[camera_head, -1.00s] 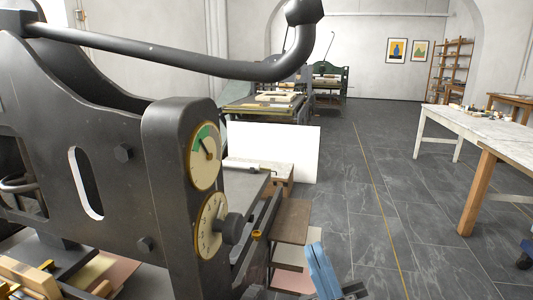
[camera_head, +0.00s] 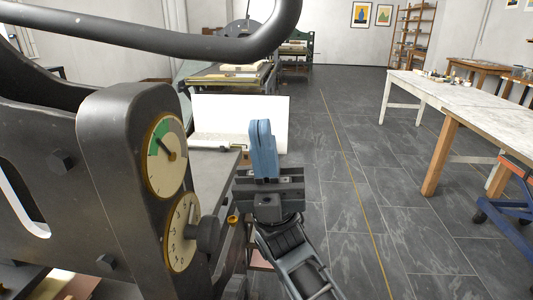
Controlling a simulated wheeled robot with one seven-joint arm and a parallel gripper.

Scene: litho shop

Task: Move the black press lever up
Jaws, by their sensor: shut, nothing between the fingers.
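A thick black press lever (camera_head: 150,38) runs across the top of the view, above the dark press frame. Its right end curves upward and leaves the top of the picture. My gripper (camera_head: 262,126) shows right of the press, its blue fingers pointing up and shut with nothing between them. It appears below the curved end of the lever, with a visible gap between them in the picture. How far apart they are in depth I cannot tell.
The press side (camera_head: 110,180) carries two dials, an upper one (camera_head: 166,154) with a green sector and a lower one (camera_head: 181,232) with a black knob. A white panel (camera_head: 215,115) stands behind my gripper. A long table (camera_head: 470,100) stands right, with clear floor between.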

